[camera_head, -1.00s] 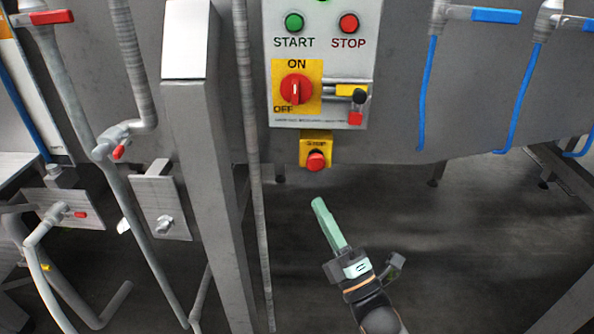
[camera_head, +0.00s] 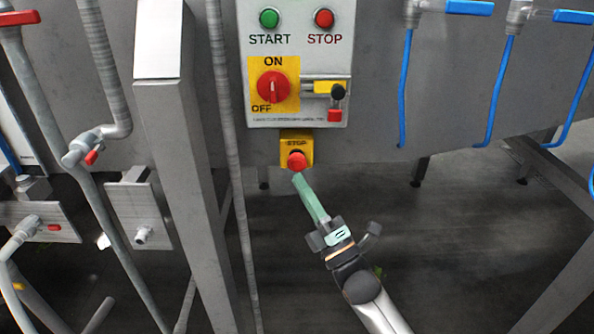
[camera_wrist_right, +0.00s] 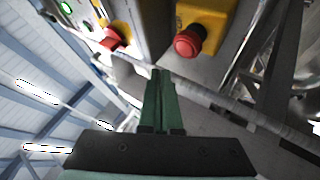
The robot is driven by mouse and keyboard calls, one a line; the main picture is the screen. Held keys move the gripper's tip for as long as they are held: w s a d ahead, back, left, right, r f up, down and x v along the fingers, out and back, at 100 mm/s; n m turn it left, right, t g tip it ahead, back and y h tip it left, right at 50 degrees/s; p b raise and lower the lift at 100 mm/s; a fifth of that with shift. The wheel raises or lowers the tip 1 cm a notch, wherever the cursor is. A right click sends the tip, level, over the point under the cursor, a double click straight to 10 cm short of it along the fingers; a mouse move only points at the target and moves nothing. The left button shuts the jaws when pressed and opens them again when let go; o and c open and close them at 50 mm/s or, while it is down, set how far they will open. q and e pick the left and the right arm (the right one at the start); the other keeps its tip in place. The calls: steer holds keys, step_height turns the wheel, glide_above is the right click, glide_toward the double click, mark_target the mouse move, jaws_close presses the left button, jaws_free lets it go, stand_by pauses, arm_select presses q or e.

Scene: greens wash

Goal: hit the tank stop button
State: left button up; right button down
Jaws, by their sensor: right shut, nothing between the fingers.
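A red mushroom stop button (camera_head: 297,160) sits on a small yellow box marked STOP (camera_head: 298,143), below the grey control panel. A flat red STOP button (camera_head: 324,19) is on the panel itself, beside the green START button (camera_head: 269,18). My right gripper (camera_head: 298,180) has its green fingers shut and empty, with the tips just below the mushroom button in the head view. In the right wrist view the shut fingers (camera_wrist_right: 160,75) point upward in the picture, and the red mushroom button (camera_wrist_right: 188,42) is right of and beyond the tips, apart from them. My left gripper is not in view.
A red rotary ON/OFF switch (camera_head: 273,87) and a small latch with a red tab (camera_head: 335,115) are on the panel above. A grey upright post (camera_head: 180,150) and pipes stand to the left. Blue hoses (camera_head: 404,90) hang at the right.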

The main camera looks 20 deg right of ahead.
mark_target(292, 159)
steer(key=shift+w+d+b, duration=0.2)
steer(key=shift+w, duration=0.4)
steer(key=shift+w+d+b, duration=0.15)
steer(key=shift+w, duration=0.45)
steer(key=shift+w, duration=0.1)
stand_by(1.1)
steer(key=shift+w+d, duration=0.15)
steer(key=shift+w, duration=0.15)
steer(key=shift+w+d+b, duration=0.1)
steer(key=shift+w+b, duration=0.3)
steer(key=shift+b, duration=0.05)
stand_by(0.6)
steer(key=shift+s+a+p, duration=0.2)
steer(key=shift+s+p, duration=0.25)
steer(key=shift+s, duration=0.35)
